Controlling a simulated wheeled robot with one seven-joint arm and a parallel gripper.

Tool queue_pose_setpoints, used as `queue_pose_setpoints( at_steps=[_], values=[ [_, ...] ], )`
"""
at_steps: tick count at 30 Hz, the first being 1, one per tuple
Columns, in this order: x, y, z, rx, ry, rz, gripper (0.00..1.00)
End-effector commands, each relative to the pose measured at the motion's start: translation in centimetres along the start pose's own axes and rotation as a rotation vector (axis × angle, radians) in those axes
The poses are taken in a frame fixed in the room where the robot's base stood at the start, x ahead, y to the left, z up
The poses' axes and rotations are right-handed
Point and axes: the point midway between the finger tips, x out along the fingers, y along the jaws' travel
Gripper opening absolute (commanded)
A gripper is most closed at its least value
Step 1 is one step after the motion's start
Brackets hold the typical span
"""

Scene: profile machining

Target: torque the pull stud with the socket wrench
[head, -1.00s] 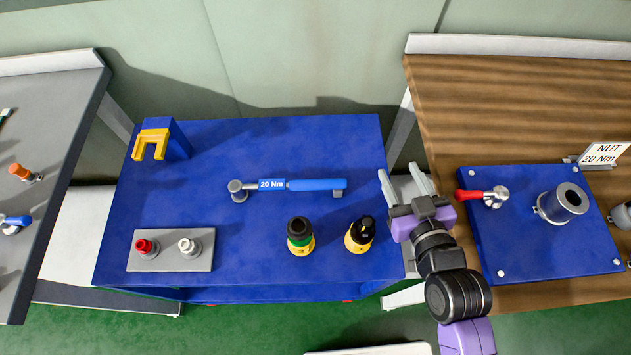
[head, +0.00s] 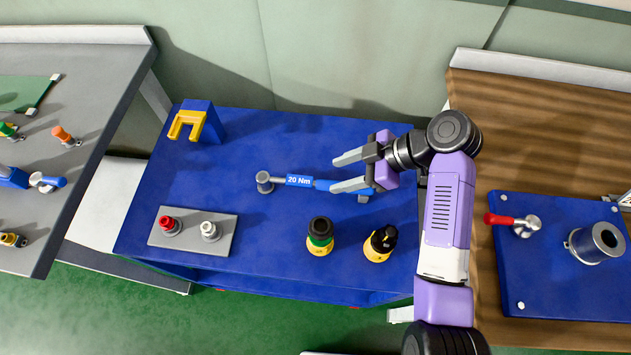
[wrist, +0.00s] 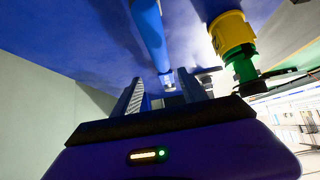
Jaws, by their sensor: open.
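The socket wrench (head: 298,181), blue-handled with a "20 Nm" label and a grey socket head at its left end, lies on the blue table. My gripper (head: 341,174) is open at the wrench's right end, its fingers pointing left and partly covering the handle. In the wrist view the blue handle (wrist: 148,35) runs ahead of the open fingers (wrist: 165,95); I cannot tell whether they touch it. Two studs, one red-topped (head: 169,224) and one white-topped (head: 209,230), stand in a grey block. Which part is the pull stud is unclear.
Two yellow-based holders, one green and black (head: 320,236) and one black (head: 381,243), stand in front of the wrench. A yellow fork bracket (head: 187,124) is at the back left. A blue fixture plate (head: 560,285) with a red-handled clamp (head: 513,223) and metal cylinder (head: 596,243) lies right.

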Motion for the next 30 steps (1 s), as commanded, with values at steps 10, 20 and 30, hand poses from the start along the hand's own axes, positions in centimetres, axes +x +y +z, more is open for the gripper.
queue_pose_setpoints(
  at_steps=[10, 20, 30],
  values=[
    [3.4, -0.6, 0.2, -0.009, -0.003, -0.013, 0.5],
    [7.4, -0.7, 0.6, -0.008, -0.002, -0.009, 0.5],
    [7.6, -0.7, 0.7, -0.009, -0.003, -0.008, 0.34]
  ],
)
